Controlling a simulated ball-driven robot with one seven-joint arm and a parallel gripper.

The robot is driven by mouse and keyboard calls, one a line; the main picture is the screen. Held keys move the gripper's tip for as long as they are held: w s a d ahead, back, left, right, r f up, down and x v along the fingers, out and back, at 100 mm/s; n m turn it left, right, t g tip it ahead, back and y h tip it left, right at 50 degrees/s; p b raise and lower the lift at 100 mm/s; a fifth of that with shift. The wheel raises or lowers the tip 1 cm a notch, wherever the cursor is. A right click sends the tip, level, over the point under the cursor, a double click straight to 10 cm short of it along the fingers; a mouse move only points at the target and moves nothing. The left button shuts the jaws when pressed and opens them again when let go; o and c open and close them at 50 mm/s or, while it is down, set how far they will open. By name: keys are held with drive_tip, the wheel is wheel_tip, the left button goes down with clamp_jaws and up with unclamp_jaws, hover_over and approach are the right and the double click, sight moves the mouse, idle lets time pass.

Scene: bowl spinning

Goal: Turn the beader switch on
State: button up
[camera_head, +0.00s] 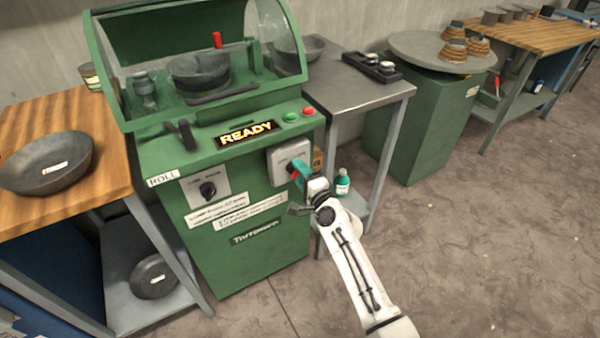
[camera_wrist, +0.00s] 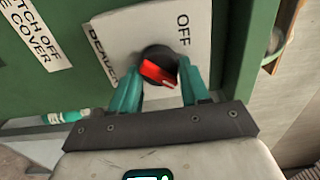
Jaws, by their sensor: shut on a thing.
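The beader switch is a red knob (camera_wrist: 158,74) on a black round base in the wrist view. It sits on a grey-white plate (camera_wrist: 118,27) marked "OFF" and with a partly hidden "BEADER" label. My gripper (camera_wrist: 157,78) has its teal fingers on both sides of the red knob and is shut on it. The red handle lies at a slant, and its exact setting is hard to tell. In the head view, the switch box (camera_head: 287,153) is on the front right of the green machine (camera_head: 255,262), with my gripper (camera_head: 297,170) against it, hiding most of the knob.
The machine's display (camera_head: 246,134) reads "READY", with green and red buttons beside it. A clear cover (camera_head: 200,45) stands over the machine. Floor at the right is free.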

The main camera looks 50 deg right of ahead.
drive_tip(key=shift+f, duration=0.1)
drive_tip(key=o, duration=1)
drive_tip(key=shift+s, duration=0.1)
drive_tip(key=v, duration=1)
drive_tip(key=shift+s+a, duration=0.1)
drive_tip(key=shift+s, duration=0.2)
